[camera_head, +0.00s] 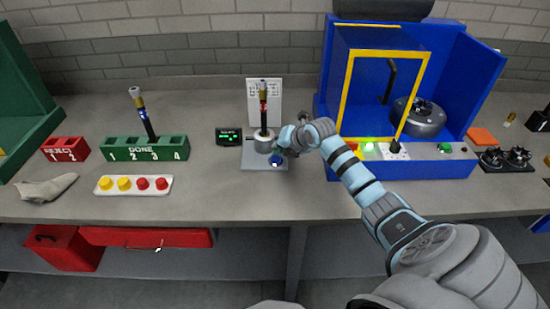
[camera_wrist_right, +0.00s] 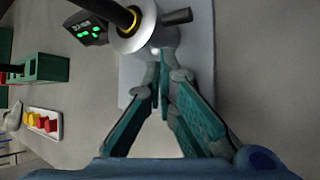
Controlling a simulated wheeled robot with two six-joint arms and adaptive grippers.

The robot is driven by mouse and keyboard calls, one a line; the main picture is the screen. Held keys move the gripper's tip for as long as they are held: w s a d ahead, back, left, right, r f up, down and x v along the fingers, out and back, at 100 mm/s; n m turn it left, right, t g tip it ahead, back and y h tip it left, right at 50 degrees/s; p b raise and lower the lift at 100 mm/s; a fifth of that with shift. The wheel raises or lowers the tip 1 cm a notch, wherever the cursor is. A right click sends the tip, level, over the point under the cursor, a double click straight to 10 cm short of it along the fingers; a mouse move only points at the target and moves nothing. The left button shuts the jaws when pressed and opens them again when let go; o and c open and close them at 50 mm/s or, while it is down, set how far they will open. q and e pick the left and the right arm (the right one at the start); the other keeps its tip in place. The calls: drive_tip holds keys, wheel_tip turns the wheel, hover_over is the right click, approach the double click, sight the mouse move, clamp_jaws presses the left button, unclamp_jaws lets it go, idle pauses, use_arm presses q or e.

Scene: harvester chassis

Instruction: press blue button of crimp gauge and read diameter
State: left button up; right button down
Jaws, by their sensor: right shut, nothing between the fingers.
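The crimp gauge has a grey base plate (camera_head: 252,162) and a grey round body (camera_head: 262,146), with a hose (camera_head: 263,112) standing upright in it. Its small black display (camera_head: 229,136) shows green characters, also in the wrist view (camera_wrist_right: 88,30), too small to read surely. The blue button (camera_head: 276,161) is at the plate's front right. My right gripper (camera_head: 279,153) is shut and empty, just at the button; I cannot tell whether it touches. In the wrist view its fingertips (camera_wrist_right: 160,62) meet over the plate beside the round body. My left gripper is not in view.
A green DONE rack (camera_head: 145,150) holding one hose, a red REJECT box (camera_head: 65,150) and a white button strip (camera_head: 133,185) stand left. The blue machine (camera_head: 455,100) with its yellow-framed guard stands right, close to my right arm. A white panel stands behind the gauge.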

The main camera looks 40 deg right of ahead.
sight(278, 157)
drive_tip(key=shift+f, duration=0.1)
drive_tip(key=shift+f, duration=0.35)
drive_tip(key=shift+f+b, duration=0.5)
drive_tip(key=shift+b, duration=0.1)
idle(0.4)
drive_tip(key=shift+r, duration=0.1)
drive_tip(key=shift+r+p, duration=0.8)
drive_tip(key=shift+r, duration=0.05)
wheel_tip(278, 157, up, 5)
drive_tip(key=p, duration=0.4)
drive_tip(key=shift+r+p, duration=0.1)
drive_tip(key=shift+p, duration=0.2)
